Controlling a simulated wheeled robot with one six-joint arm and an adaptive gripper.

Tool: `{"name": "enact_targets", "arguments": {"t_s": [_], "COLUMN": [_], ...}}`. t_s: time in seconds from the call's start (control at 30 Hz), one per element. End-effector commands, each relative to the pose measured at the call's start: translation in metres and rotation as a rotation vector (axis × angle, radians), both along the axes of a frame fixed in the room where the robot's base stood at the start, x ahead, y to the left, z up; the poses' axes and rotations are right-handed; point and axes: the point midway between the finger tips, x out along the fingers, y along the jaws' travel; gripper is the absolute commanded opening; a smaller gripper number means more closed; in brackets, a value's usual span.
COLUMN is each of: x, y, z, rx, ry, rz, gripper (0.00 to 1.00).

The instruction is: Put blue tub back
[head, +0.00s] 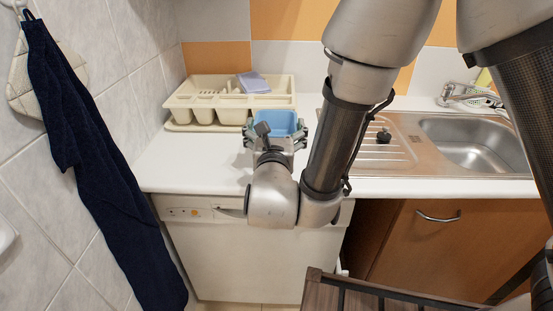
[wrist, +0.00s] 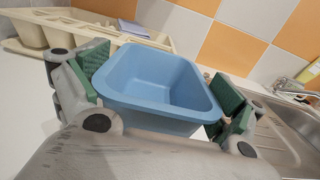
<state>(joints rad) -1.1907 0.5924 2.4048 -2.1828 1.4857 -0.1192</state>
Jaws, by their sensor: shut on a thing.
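The blue tub (wrist: 160,82) is a small open rectangular container, upright and empty as far as its inside shows. My gripper (wrist: 165,98) is shut on it, with green-padded fingers against its left and right sides in the wrist view. In the head view the tub (head: 276,121) is partly hidden behind my gripper (head: 275,138), over the white counter just in front of the dish rack. I cannot tell whether its base touches the counter.
A cream dish rack (head: 225,100) stands at the back left with a lilac sponge-like block (head: 253,82) on it. A steel sink (head: 468,143) with a drainer (head: 375,150) lies to the right, with a dark knob-like object (head: 384,136) on it. The white counter (head: 180,165) is clear at the front left.

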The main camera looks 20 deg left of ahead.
Motion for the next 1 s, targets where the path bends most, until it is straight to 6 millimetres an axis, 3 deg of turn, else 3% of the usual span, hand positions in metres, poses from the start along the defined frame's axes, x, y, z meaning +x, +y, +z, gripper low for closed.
{"name": "enact_targets", "arguments": {"t_s": [0.43,0.87,0.9,1.0], "x": [0.0,0.0,0.0,0.0], "y": [0.0,0.0,0.0,0.0], "z": [-0.061,-0.068,-0.068,-0.068], "rx": [-0.001,0.001,0.002,0.002], "ry": [0.0,-0.002,-0.001,-0.001], "rz": [-0.002,-0.002,-0.002,-0.002], "gripper": [0.63,0.63,1.0,1.0]}}
